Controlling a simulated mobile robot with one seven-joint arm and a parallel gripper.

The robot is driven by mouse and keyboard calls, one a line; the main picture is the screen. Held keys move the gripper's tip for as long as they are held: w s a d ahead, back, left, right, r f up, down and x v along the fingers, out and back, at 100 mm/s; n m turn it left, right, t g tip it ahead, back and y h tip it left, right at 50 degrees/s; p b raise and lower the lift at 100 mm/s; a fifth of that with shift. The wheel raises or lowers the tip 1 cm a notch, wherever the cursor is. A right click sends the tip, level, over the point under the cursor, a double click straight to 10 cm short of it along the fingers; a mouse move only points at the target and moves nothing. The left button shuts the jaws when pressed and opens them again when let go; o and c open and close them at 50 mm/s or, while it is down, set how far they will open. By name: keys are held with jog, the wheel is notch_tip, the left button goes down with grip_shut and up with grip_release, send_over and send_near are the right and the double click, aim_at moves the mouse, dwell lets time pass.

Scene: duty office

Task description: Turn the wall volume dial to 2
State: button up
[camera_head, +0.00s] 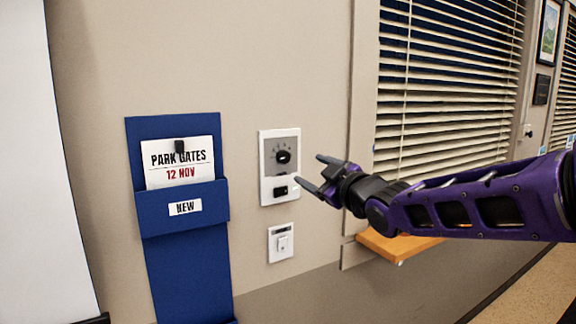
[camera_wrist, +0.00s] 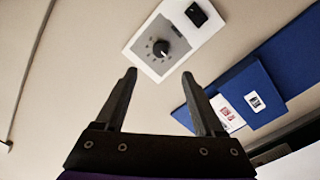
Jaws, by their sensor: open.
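The volume dial (camera_head: 283,157) is a black knob on a grey panel in a white wall plate (camera_head: 267,190), with marks around it too small to read. It also shows in the wrist view (camera_wrist: 161,49), ahead of the fingertips and roughly between their lines. My gripper (camera_head: 312,174) is open and empty just right of the plate, apart from the dial.
A black switch (camera_head: 281,191) sits below the dial on the same plate. A white light switch (camera_head: 282,243) is below. A blue wall pocket (camera_head: 184,222) with a card hangs left. A window with blinds (camera_head: 450,80) and an orange-brown ledge (camera_head: 395,246) are right.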

jog(key=b, duration=0.2)
send_near(285, 158)
jog(key=shift+w, duration=0.7)
jog(key=shift+a+x, duration=0.25)
jog(key=shift+x, duration=3.4)
jog(key=shift+s, duration=0.15)
grip_shut()
